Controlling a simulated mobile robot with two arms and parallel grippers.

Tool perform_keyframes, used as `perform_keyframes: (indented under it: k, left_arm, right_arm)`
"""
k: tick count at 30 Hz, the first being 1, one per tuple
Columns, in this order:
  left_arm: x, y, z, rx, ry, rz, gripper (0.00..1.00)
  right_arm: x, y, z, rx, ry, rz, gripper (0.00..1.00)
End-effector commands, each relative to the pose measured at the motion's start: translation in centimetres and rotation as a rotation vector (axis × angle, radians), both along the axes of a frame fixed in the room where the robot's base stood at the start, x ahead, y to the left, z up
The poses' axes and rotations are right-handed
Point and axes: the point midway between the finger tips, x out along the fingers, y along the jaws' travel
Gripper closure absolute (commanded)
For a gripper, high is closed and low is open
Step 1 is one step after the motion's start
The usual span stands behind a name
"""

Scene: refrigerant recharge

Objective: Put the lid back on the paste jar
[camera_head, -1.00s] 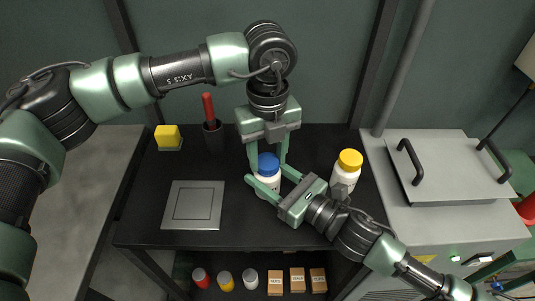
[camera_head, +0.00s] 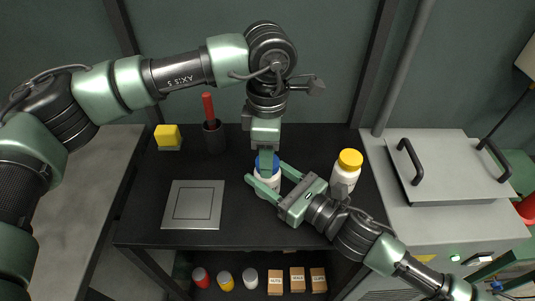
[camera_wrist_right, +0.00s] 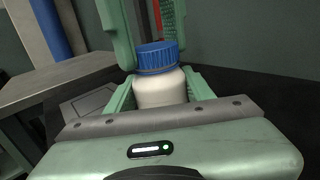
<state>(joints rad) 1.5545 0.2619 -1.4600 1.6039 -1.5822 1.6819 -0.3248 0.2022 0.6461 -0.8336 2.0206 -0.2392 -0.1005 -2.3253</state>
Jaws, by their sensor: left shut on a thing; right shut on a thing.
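The paste jar is a white jar (camera_head: 264,186) standing on the black table, and it also shows in the right wrist view (camera_wrist_right: 160,90). Its blue lid (camera_wrist_right: 157,57) sits on the jar's mouth; in the head view the lid (camera_head: 257,161) is partly hidden by my left gripper. My left gripper (camera_head: 266,172) points down from above and is shut on the blue lid. My right gripper (camera_head: 268,182) comes in from the right and is shut on the jar's white body, one finger on each side.
A white jar with a yellow lid (camera_head: 347,171) stands to the right. A grey square plate (camera_head: 193,205) lies at left. A dark cup (camera_head: 214,137) with a red-handled tool and a yellow block (camera_head: 168,136) stand behind. Small jars and boxes sit on a lower shelf.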

Motion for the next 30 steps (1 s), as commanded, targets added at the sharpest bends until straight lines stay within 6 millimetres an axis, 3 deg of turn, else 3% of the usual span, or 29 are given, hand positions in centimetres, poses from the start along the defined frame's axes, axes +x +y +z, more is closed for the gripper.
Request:
perform_keyframes:
  k: [6,10,11,13,24,30]
  left_arm:
    - [0.0,0.0,0.0,-0.002,0.001,-0.357,1.00]
    - [0.0,0.0,0.0,-0.002,0.001,-0.347,1.00]
    - [0.0,0.0,0.0,-0.002,0.001,-0.347,0.51]
    - [0.0,0.0,0.0,-0.002,0.001,-0.346,0.31]
    - [0.0,0.0,0.2,-0.002,0.000,-0.344,0.31]
    - [0.1,0.0,3.0,-0.002,-0.003,-0.344,0.31]
  right_arm:
    - [0.0,0.0,0.0,-0.001,0.001,-0.001,1.00]
    - [0.0,0.0,0.0,-0.001,0.001,-0.001,1.00]
    - [0.0,0.0,0.0,-0.001,0.001,-0.001,1.00]
    - [0.0,0.0,0.0,-0.001,0.001,-0.001,1.00]
    - [0.0,0.0,0.0,-0.001,0.001,-0.001,1.00]
    - [0.0,0.0,0.0,-0.001,0.001,-0.001,1.00]
